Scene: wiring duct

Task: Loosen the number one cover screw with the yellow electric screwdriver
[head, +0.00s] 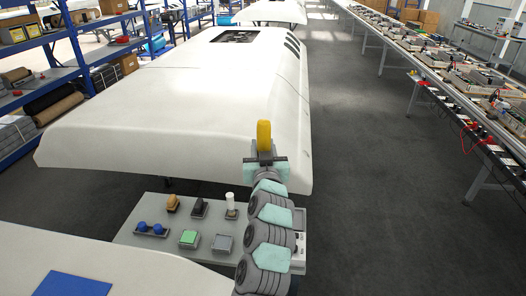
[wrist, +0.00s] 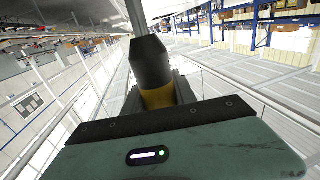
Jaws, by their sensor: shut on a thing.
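My gripper (head: 264,158) is shut on the yellow electric screwdriver (head: 263,134), which stands up above the jaws in the head view, in front of the large white body. In the wrist view the screwdriver (wrist: 150,62) shows a yellow lower part and a black tapered part with a grey shaft running to the top edge. The jaws (wrist: 158,95) sit on both sides of its yellow part. I cannot make out the number one cover screw or any cover screw in either view. The screwdriver's tip is not clearly seen touching anything.
A large white curved body (head: 180,90) fills the middle, with a dark opening (head: 238,37) on top. A grey tool board (head: 150,213) with several small items lies in front. Blue shelves (head: 75,50) stand left. A long bench (head: 460,85) runs right. The floor aisle (head: 370,150) is clear.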

